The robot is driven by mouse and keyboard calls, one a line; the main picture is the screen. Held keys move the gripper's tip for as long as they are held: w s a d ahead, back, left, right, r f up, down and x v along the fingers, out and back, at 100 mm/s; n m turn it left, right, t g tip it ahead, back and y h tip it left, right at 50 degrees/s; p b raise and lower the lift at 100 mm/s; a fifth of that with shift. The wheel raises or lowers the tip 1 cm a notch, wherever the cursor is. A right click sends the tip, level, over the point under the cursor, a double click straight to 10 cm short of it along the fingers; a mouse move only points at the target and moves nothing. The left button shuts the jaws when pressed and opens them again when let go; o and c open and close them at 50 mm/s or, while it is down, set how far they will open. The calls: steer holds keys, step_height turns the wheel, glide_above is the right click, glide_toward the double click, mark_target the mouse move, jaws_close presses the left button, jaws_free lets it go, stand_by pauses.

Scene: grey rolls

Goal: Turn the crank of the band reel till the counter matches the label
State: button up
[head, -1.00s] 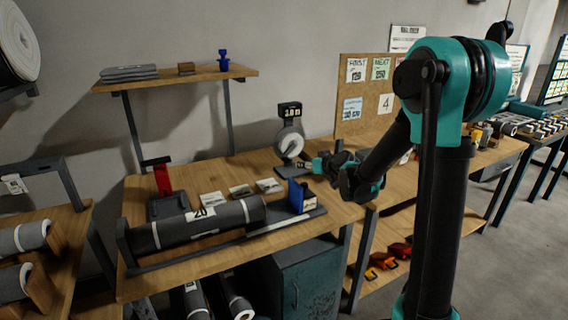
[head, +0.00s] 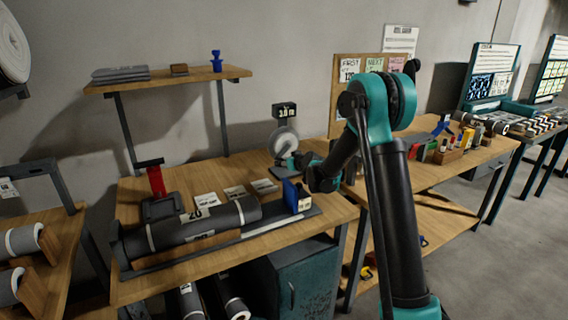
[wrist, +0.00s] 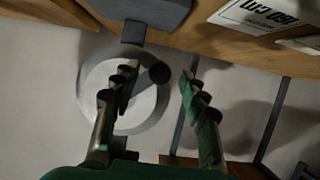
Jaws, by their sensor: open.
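The band reel (head: 283,142) stands at the back right of the near bench, a pale disc with a dark counter (head: 284,110) above it. The counter's digits are too small to read surely. In the wrist view the reel's disc (wrist: 98,85) appears upside down, with a dark round crank knob (wrist: 160,74) on it. My gripper (head: 293,161) is open in front of the reel. In the wrist view its two green fingers (wrist: 160,85) stand apart on either side of the knob; contact cannot be told. The matching label cannot be singled out.
A large grey roll (head: 190,228) lies along the bench front. A blue block (head: 291,194) stands close below my gripper. A pinboard (head: 345,92) stands behind on the right. A shelf (head: 165,80) hangs at upper left.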

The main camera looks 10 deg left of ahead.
steer(key=shift+w+a, duration=0.1)
steer(key=shift+w, duration=0.1)
jaws_close()
stand_by(0.4)
